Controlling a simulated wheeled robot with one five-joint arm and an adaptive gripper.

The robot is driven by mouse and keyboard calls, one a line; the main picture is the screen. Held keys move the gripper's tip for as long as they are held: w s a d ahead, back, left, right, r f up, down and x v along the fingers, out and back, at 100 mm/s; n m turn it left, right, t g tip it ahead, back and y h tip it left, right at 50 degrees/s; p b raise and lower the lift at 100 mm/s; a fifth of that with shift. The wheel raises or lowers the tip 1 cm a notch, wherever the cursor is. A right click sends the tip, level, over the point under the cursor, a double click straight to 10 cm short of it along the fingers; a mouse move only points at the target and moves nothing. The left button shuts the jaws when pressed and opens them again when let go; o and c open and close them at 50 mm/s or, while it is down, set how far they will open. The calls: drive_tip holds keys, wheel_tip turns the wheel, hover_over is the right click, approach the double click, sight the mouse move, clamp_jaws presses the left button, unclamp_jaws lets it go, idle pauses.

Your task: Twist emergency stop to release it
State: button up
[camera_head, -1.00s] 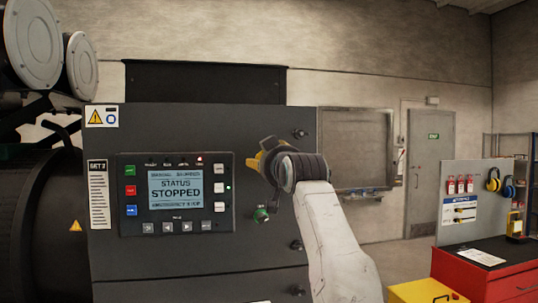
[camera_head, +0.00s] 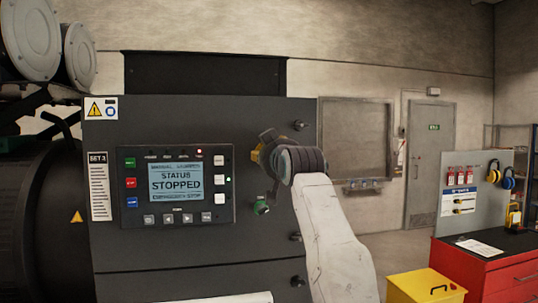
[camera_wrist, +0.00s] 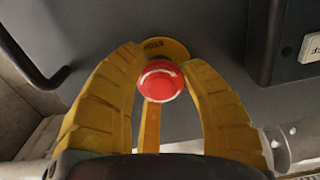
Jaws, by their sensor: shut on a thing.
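The emergency stop is a red round button with a white curved arrow (camera_wrist: 160,82), in front of a yellow disc (camera_wrist: 168,48) on the dark genset panel. It shows in the wrist view, between the yellow fingers of my gripper (camera_wrist: 160,90). The fingers are shut on its sides. In the head view my gripper (camera_head: 258,152) is at the panel, right of the controller, and the button is hidden behind it and my wrist. The controller screen (camera_head: 175,182) reads STATUS STOPPED with a smaller line below that seems to say emergency stop.
A red cabinet (camera_head: 478,272) and a yellow box (camera_head: 424,287) stand at the lower right. A grey door (camera_head: 430,165) is in the back wall.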

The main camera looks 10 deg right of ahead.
drive_tip(key=shift+s+r, duration=0.1)
drive_tip(key=shift+r, duration=0.1)
drive_tip(key=c, duration=0.3)
drive_tip(key=shift+c, duration=0.2)
